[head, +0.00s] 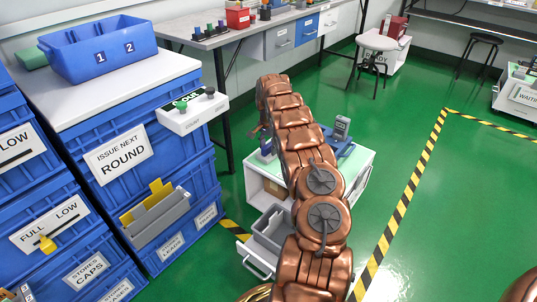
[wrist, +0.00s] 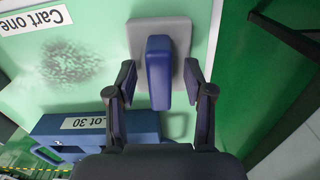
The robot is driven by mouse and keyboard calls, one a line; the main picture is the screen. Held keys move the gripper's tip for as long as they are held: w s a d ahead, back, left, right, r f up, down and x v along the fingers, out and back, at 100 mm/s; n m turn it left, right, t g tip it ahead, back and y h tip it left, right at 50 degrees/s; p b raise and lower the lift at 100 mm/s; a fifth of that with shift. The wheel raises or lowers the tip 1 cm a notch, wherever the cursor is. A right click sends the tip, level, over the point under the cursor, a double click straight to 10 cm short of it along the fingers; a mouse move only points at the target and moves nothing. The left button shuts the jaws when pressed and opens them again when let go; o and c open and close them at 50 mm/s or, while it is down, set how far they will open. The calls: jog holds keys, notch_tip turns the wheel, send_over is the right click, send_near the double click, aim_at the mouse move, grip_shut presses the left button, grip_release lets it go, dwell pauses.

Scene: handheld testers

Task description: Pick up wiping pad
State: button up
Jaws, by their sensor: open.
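The wiping pad (wrist: 158,52), a grey rectangular base with a raised blue grip, lies on the pale green cart top in the wrist view. My gripper (wrist: 160,82) is open, with one dark finger on each side of the blue grip. Gaps show between the fingers and the grip, and nothing is held. I cannot tell the remaining height between fingers and pad. In the head view my copper arm reaches over the cart and hides most of the gripper and pad area.
The cart top (head: 355,172) bears a blue holder (wrist: 95,128) labelled "Lot 30", left of the gripper in the wrist view. A dark smudge (wrist: 75,65) lies left of the pad. Blue crates (head: 125,130) stand left of the cart. Green floor (head: 435,200) is clear to the right.

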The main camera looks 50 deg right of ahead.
aim_at(268, 145)
jog(key=shift+c, duration=0.2)
grip_shut()
dwell(0.3)
jog(key=shift+r+p, duration=0.9)
jog(key=shift+r, duration=0.75)
jog(key=shift+s+r, duration=0.1)
jog(key=shift+r, duration=0.25)
jog(key=shift+s+a+f, duration=0.1)
jog(key=shift+s+a, duration=0.4)
jog(key=shift+s, duration=0.25)
jog(key=s+a+p, duration=0.2)
jog(key=s+a, duration=0.1)
jog(key=s, duration=0.3)
jog(key=s+a+r+p, duration=0.1)
jog(key=s+a+p, duration=0.1)
jog(key=s+a, duration=0.2)
jog(key=shift+s+r, duration=0.15)
jog(key=shift+s, duration=0.9)
